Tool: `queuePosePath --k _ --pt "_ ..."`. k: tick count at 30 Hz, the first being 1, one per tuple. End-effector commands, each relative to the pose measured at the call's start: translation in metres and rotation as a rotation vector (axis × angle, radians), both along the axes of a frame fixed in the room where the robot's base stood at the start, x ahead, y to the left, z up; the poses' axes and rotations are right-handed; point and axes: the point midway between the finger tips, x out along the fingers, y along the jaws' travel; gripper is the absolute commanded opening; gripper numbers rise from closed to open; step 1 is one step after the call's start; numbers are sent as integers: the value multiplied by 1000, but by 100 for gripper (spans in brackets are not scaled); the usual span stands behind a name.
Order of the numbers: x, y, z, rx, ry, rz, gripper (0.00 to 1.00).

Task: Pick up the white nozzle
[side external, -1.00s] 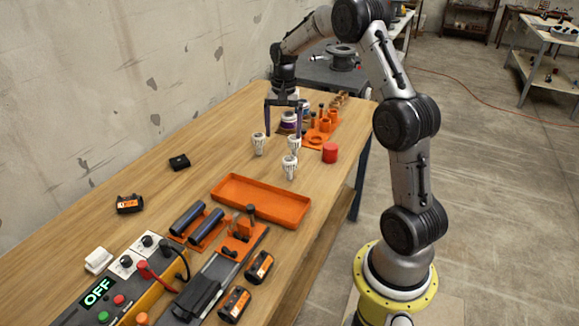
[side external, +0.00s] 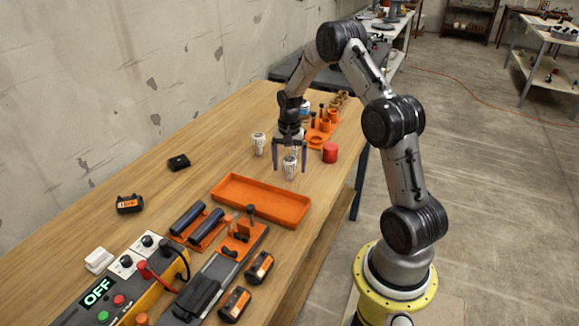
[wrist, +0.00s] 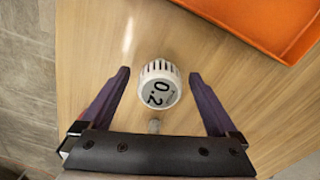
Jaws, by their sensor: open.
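Several white nozzles stand on the wooden table. The nearest white nozzle (side external: 290,167) stands upright below my gripper (side external: 289,160). My gripper is open and points down. Another white nozzle (side external: 259,143) stands to the left and farther back. My gripper hides part of the area behind the nearest nozzle.
An orange tray (side external: 262,200) lies in front of the nozzles. A red cylinder (side external: 330,152) stands close to the right of my gripper. Orange holders (side external: 318,141) stand behind.

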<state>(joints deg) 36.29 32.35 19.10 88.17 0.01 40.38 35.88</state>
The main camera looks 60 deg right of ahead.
Motion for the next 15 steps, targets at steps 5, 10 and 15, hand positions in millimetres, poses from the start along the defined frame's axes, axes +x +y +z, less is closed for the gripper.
queuePosePath --k 5,10,15 --pt "0 0 -22 2 2 0 95" --pt "0 0 -26 -1 0 0 95" --pt "0 0 -25 0 0 0 88"
